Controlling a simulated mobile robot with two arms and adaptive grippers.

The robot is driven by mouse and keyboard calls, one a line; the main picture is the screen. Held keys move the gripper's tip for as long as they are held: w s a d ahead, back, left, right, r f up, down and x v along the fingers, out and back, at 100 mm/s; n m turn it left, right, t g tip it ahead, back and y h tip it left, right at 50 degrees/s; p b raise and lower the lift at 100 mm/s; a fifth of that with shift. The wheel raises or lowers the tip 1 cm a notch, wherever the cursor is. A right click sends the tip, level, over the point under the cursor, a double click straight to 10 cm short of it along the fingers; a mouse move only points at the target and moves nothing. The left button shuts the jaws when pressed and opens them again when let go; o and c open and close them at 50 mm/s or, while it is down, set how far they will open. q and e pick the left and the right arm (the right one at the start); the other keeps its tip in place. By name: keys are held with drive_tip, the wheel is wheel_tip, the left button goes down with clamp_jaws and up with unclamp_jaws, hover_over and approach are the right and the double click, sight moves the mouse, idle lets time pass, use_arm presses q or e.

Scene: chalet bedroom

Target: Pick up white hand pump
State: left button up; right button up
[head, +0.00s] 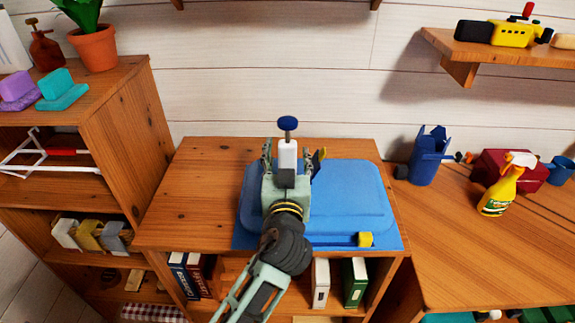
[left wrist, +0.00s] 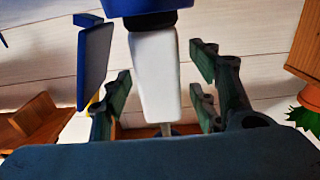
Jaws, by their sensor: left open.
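The white hand pump (head: 288,153) stands upright behind the blue tray on the wooden cabinet, its blue knob (head: 288,123) on top. In the left wrist view its white body (left wrist: 155,80) lies between my fingers, with gaps showing on both sides. My left gripper (head: 290,160) is open around the pump, with no clear contact. The gripper hides the pump's lower part and base in the head view. My right gripper is in neither view.
A blue and yellow object (head: 319,160) stands close right of the gripper; its blue part (left wrist: 94,62) shows in the left wrist view. The blue tray (head: 350,200) lies under my arm. A yellow spray bottle (head: 498,195) and blue container (head: 428,157) stand right. The cabinet's left top is bare.

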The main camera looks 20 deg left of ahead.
use_arm(q)
clamp_jaws()
idle(0.5)
